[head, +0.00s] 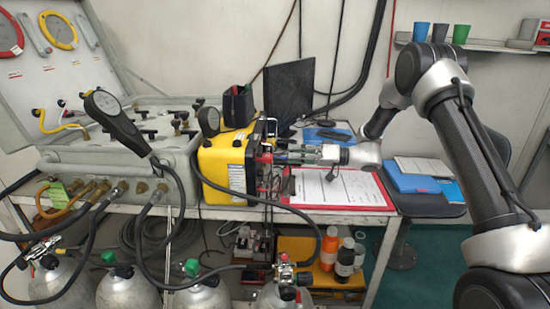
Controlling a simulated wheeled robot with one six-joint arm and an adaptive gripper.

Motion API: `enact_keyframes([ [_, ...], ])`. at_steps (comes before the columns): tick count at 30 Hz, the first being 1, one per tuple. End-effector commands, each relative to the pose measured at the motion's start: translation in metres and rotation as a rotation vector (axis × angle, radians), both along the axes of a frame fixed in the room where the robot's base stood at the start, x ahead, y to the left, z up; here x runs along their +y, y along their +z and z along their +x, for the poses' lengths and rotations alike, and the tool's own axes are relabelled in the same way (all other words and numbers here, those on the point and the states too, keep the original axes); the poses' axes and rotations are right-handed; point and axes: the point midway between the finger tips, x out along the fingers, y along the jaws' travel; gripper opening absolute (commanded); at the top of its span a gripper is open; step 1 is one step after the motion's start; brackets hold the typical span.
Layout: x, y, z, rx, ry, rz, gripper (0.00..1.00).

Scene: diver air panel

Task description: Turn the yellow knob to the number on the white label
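A yellow box (226,165) stands on the bench, with a dark panel on its right side carrying red and black fittings and hoses. A small pale label (237,178) is on its front face; its writing is too small to read. I cannot make out a separate yellow knob; the panel face is seen edge-on and partly hidden. My gripper (284,155) comes in from the right, level, with its fingertips close to the panel. I cannot tell whether it touches anything or whether its fingers are apart.
A clipboard with paper (340,189) lies on the bench below my gripper. A dark monitor (289,90) stands behind. A grey case (105,170) with gauges and hoses fills the left. Gas cylinders (128,289) stand below the bench. Blue folders (412,178) lie at the right.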

Motion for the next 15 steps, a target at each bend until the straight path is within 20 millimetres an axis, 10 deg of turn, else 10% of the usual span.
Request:
enact_keyframes([
  [15,0.072,-0.014,0.006,0.0,0.001,-0.001,0.3],
])
